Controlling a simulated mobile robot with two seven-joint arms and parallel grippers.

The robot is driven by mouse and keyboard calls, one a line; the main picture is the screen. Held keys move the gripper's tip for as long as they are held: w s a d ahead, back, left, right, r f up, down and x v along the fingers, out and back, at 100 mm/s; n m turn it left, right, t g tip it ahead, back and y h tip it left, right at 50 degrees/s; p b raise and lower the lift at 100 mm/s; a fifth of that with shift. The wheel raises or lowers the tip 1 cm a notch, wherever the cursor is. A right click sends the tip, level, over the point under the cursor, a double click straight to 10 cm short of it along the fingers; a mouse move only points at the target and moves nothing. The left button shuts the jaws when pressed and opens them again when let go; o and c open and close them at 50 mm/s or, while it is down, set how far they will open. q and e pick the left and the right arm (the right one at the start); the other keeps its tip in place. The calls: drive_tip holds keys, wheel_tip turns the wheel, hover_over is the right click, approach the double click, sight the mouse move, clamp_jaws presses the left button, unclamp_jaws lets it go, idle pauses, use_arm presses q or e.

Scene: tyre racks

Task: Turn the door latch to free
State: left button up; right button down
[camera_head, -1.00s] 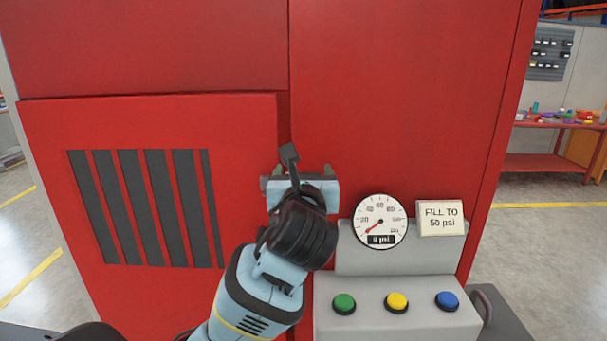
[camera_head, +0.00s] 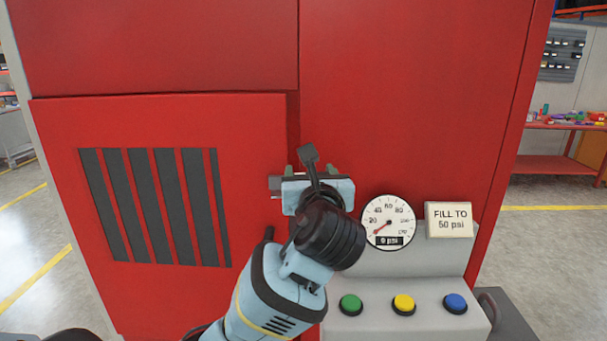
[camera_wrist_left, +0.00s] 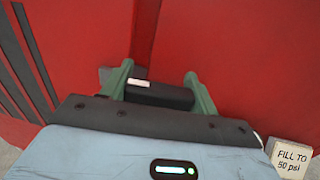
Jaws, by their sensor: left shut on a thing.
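The red door (camera_head: 255,130) with dark vent slats fills the left of the head view and looks closed. In the left wrist view a black latch handle (camera_wrist_left: 160,95) with a small white mark lies crosswise between the green fingers of my left gripper (camera_wrist_left: 158,79). My left gripper is shut on this handle. In the head view my left gripper (camera_head: 298,172) is at the door's right edge, beside the seam. There my wrist and gripper body hide most of the latch, so its exact angle is unclear. My right gripper is not in view.
A pressure gauge (camera_head: 388,222) and a "FILL TO 50 psi" sign (camera_head: 449,220) stand just right of my wrist. Below them a grey panel (camera_head: 375,325) carries green, yellow and blue buttons. A red workbench (camera_head: 555,165) is far right.

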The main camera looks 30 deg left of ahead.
use_arm(q)
drive_tip(key=o, duration=1.4)
drive_tip(key=shift+v, duration=3.95)
